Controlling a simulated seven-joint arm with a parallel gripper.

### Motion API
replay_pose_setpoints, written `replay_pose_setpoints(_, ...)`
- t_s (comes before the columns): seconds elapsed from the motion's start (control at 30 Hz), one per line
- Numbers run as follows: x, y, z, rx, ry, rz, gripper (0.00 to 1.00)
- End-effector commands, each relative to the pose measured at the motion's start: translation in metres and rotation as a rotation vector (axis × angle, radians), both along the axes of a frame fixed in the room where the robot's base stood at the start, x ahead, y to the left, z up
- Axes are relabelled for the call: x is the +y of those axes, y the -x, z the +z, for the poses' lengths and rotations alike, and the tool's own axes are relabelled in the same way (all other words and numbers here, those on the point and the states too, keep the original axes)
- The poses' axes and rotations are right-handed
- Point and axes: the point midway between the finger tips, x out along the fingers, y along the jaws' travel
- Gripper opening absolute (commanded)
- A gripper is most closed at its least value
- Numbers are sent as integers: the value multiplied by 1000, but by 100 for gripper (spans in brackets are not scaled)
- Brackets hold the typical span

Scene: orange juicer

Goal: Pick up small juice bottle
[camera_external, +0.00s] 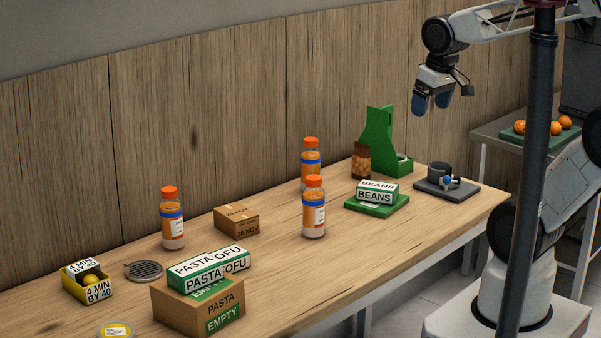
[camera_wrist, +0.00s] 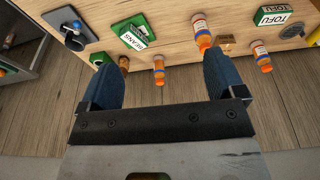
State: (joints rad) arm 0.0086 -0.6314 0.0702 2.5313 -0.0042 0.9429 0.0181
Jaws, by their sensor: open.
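Three juice bottles with orange caps and blue bands stand upright on the wooden table. One is the left bottle (camera_external: 172,230), one the back middle bottle (camera_external: 309,171), and one the front middle bottle (camera_external: 313,218), which partly covers the back one. They look alike in size, so I cannot tell which is the small one. In the wrist view they are the left bottle (camera_wrist: 261,58), back bottle (camera_wrist: 159,72) and front bottle (camera_wrist: 201,28). My gripper (camera_external: 431,104) is open and empty, high above the table's right end, apart from every bottle.
A brown jar (camera_external: 361,164) and green stand (camera_external: 378,135) are at the back right. A green-and-white BEANS box (camera_external: 376,195) and dark tray with a mug (camera_external: 447,187) are nearby. Cartons (camera_external: 200,312) crowd the left front. Wooden wall panels (camera_external: 240,110) run behind the table.

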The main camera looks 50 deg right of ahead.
Motion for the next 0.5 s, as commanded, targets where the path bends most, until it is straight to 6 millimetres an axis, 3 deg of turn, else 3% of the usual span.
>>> replay_pose_setpoints(0.27,13,-11,-20,75,-115,-80,89)
replay_pose_setpoints(0.5,38,-34,-54,214,-335,-255,89)
